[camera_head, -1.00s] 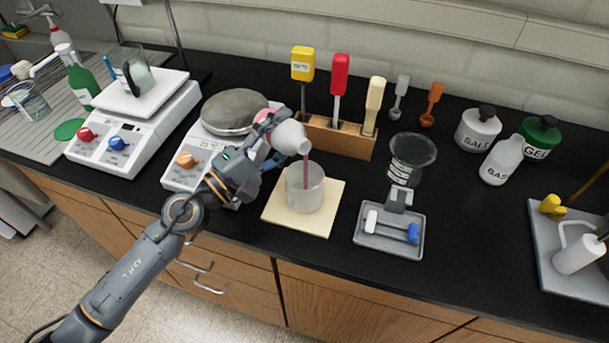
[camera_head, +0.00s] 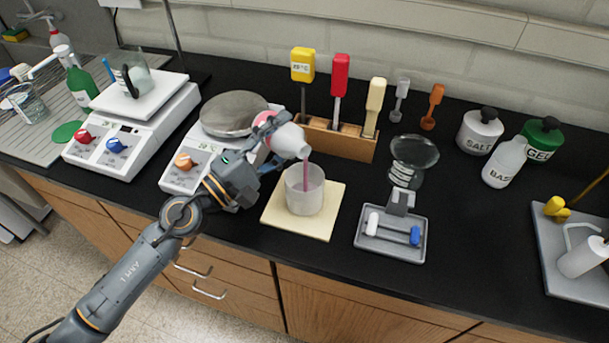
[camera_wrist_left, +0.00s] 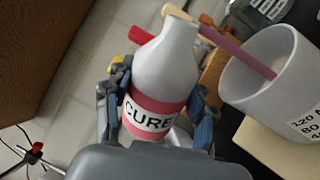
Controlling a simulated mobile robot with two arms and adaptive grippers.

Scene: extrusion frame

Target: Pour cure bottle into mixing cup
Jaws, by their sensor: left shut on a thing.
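The cure bottle (camera_head: 288,141) is white with a pink band, and its CURE label reads in the left wrist view (camera_wrist_left: 152,112). My left gripper (camera_head: 262,138) is shut around its banded body and holds it tilted, mouth down to the right. A purplish-pink stream (camera_head: 306,172) runs from its mouth into the mixing cup (camera_head: 304,196). The cup is translucent, upright, on a cream square mat (camera_head: 329,215). In the wrist view the stream (camera_wrist_left: 236,52) crosses the rim of the cup (camera_wrist_left: 262,85). The liquid level in the cup is hard to tell. My right gripper is not in view.
A hotplate with a grey round top (camera_head: 233,112) stands behind my left gripper. A wooden rack (camera_head: 338,139) of coloured-handled tools stands close behind the cup. A grey tray (camera_head: 391,234) and a glass vessel (camera_head: 411,160) stand to the right. The counter's front edge is clear.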

